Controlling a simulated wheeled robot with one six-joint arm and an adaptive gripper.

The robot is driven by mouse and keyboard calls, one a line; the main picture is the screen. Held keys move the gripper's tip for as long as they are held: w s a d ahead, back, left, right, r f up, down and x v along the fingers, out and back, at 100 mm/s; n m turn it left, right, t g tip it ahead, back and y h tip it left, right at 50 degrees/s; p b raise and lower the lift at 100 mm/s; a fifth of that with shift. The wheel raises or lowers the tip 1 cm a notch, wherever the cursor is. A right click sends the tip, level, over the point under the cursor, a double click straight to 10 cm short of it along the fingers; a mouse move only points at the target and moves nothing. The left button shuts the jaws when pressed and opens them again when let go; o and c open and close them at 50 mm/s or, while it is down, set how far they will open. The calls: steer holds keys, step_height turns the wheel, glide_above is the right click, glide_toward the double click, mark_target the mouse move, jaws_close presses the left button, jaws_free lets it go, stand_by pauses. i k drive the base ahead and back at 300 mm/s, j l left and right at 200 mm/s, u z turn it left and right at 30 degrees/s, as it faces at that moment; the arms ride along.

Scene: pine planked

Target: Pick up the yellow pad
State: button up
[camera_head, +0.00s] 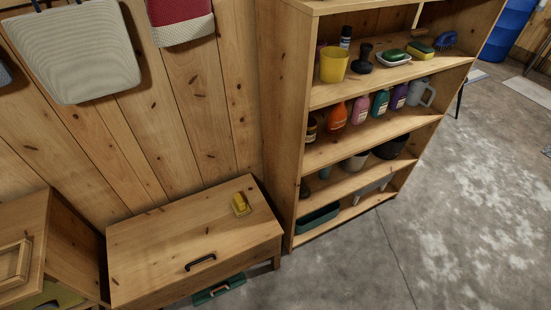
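A second yellow block (421,48), which looks like a sponge with a dark top, lies on the upper shelf of the wooden shelf unit at the right. My gripper is not in view.
The shelf unit (284,120) stands just right of the cabinet and holds a yellow cup (333,65), bottles and bowls. A green box (218,290) is low at the cabinet's front. Bags hang on the plank wall. The concrete floor (450,210) at right is clear.

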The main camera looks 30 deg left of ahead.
mark_target(240, 208)
steer(key=i+j+u, duration=0.4)
steer(key=i+u, duration=0.15)
steer(key=i, duration=0.15)
steer(key=i+j+u, duration=0.1)
steer(key=i+u, duration=0.15)
steer(key=i, duration=0.15)
